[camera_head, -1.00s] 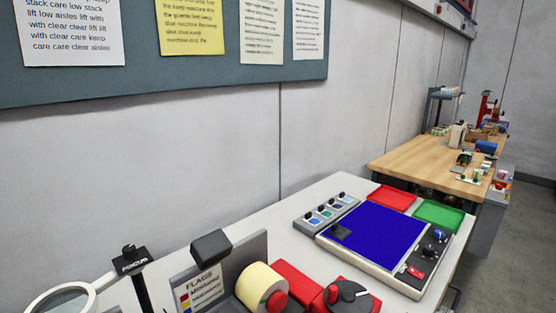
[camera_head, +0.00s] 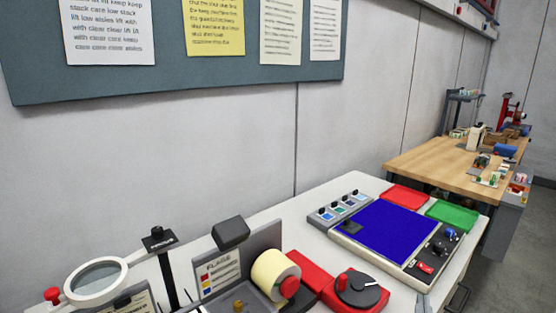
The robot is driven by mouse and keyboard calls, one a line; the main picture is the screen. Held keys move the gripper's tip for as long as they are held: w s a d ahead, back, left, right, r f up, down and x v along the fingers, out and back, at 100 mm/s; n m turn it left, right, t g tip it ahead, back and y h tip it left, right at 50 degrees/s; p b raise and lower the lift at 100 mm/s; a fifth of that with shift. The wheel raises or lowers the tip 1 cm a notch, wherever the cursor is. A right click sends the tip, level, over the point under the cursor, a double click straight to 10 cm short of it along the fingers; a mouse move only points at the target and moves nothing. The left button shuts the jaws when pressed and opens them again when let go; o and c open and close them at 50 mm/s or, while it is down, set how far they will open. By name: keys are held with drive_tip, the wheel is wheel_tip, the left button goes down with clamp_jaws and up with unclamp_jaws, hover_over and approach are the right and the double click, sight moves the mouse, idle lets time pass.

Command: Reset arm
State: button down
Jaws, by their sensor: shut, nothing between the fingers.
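No part of my arm or gripper shows in the head view. The label rewinder on the white table appears to be the unit with a cream roll (camera_head: 270,272) on a red hub, a grey back plate (camera_head: 262,245) and a red base. A black dial (camera_head: 358,288) with a red knob sits on the red base at its right. A sign with coloured squares (camera_head: 220,275) stands left of the roll. The lower part of the unit is cut off by the bottom edge.
A blue panel (camera_head: 392,230) with knobs lies on the white table (camera_head: 300,212), beside a red tray (camera_head: 404,197) and a green tray (camera_head: 453,215). A magnifier (camera_head: 97,280) and a black post (camera_head: 165,268) stand at the left. A wooden workbench (camera_head: 440,168) is behind; grey floor is at right.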

drive_tip(key=s+a+f+n+t+y, duration=0.4)
drive_tip(key=s+a+y, duration=0.4)
drive_tip(key=s, duration=0.5)
drive_tip(key=s+a+f+g, duration=0.1)
drive_tip(key=s+g, duration=0.1)
drive_tip(key=s, duration=1)
drive_tip(key=s+a+f+g, duration=0.1)
drive_tip(key=s, duration=1.1)
drive_tip(key=shift+s+f+g, duration=0.2)
drive_tip(key=shift+f+g, duration=0.05)
drive_tip(key=shift+g, duration=0.15)
drive_tip(key=shift+a, duration=0.1)
